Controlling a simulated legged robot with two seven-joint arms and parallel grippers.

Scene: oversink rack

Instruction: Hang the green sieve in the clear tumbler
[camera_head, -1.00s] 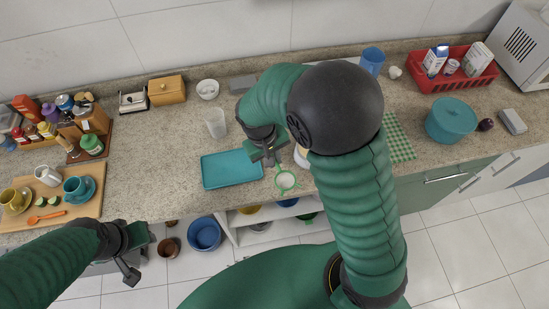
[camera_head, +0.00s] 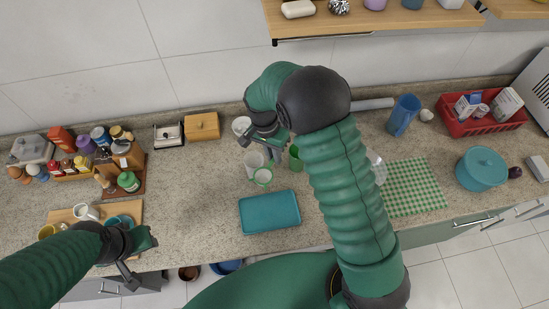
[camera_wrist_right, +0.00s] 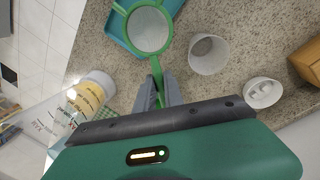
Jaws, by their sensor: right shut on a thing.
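The green sieve (camera_head: 262,177) has a round rim with a pale mesh. My right gripper (camera_head: 270,150) is shut on its handle, and the sieve (camera_wrist_right: 148,30) is held out beyond the fingers in the right wrist view. The clear tumbler (camera_head: 253,160) stands upright on the counter. In the head view the sieve overlaps the tumbler's near side. In the right wrist view the tumbler (camera_wrist_right: 208,53) is to the right of the sieve, apart from it in the picture. My left gripper (camera_head: 140,252) looks open and empty at the lower left.
A blue tray (camera_head: 270,214) lies in front of the tumbler. A white cup (camera_head: 241,125) and a wooden box (camera_head: 203,126) stand behind. A wall shelf (camera_head: 375,22) hangs above. Counter left of the tray is clear.

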